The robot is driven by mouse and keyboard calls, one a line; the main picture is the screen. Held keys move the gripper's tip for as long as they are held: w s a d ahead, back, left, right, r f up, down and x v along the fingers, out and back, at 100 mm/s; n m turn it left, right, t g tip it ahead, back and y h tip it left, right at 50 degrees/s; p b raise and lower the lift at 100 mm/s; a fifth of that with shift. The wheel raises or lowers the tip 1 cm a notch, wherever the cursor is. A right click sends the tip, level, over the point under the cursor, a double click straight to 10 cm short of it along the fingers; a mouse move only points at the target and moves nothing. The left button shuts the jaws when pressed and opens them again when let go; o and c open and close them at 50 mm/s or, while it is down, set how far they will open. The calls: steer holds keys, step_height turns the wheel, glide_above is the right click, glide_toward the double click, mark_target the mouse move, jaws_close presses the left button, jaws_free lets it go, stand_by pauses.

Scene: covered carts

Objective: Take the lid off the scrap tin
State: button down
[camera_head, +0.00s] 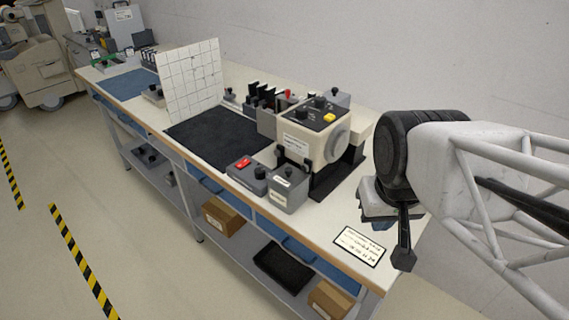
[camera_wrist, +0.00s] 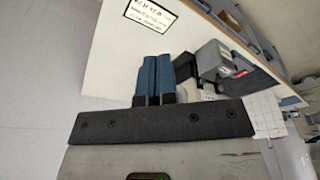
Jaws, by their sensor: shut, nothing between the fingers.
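A small grey box-shaped tin (camera_head: 287,190) with pale labels and a dark knob on its lid stands near the bench's front edge. Its lid is on. I take it for the scrap tin; the label is too small to read. It also shows in the wrist view (camera_wrist: 209,58), beyond my fingers and to the right. My gripper (camera_wrist: 153,62) is shut and empty, its blue fingers side by side, apart from the tin. In the head view my arm hangs at the bench's right end, and the fingers cannot be made out clearly.
A cream machine (camera_head: 312,133) with a yellow button stands right behind the tin. A grey box with a red switch (camera_head: 246,174) is close on its left. A black mat (camera_head: 215,140) and a white gridded panel (camera_head: 190,78) are further left. A placard (camera_head: 361,246) lies at the right.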

stand_by(0.4)
steer(key=c, duration=0.9)
jaws_free()
steer(key=n+g, duration=0.3)
steer(key=n, duration=1.5)
glide_above(288, 169)
step_height(288, 169, down, 4)
steer(key=shift+s+r, duration=0.1)
steer(key=shift+f, duration=1.35)
